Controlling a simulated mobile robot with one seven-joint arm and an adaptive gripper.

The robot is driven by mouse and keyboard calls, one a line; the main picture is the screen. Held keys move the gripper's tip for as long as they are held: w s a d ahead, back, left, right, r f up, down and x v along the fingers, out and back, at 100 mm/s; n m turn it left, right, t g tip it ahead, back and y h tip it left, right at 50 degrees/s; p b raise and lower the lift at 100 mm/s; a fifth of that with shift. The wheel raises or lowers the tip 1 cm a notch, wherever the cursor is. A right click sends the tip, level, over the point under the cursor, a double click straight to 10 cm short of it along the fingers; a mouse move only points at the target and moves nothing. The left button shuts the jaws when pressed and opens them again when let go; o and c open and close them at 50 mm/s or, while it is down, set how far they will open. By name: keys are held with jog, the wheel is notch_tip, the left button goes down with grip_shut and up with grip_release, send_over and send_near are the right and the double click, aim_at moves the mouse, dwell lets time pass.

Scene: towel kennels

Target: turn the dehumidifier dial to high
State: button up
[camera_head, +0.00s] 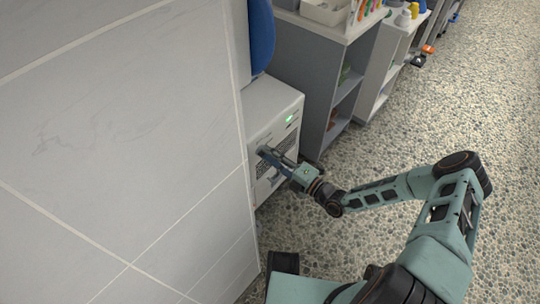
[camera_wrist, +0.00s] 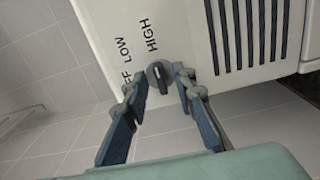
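The dehumidifier is the white box (camera_head: 270,105) against the tiled wall, with a small green light on its front. In the wrist view its white panel (camera_wrist: 185,25) carries the words OFF, LOW and HIGH beside a small grey dial (camera_wrist: 160,77). The dial's dark ridge runs roughly up and down in that picture; I cannot tell for sure which word it marks. My gripper (camera_wrist: 157,80) is open, its two fingertips on either side of the dial. Contact with the dial is not clear. In the head view my gripper (camera_head: 268,154) is at the front, and the dial is hidden.
A tiled wall (camera_head: 120,130) stands close on the left. Dark vent slots (camera_wrist: 250,30) lie right of the dial in the wrist view. Grey shelves (camera_head: 320,75) with a white bin (camera_head: 325,12) stand behind the dehumidifier. The pebbled floor (camera_head: 460,110) on the right is open.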

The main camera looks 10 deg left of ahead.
jog(key=shift+d, duration=0.1)
jog(key=v, duration=1.2)
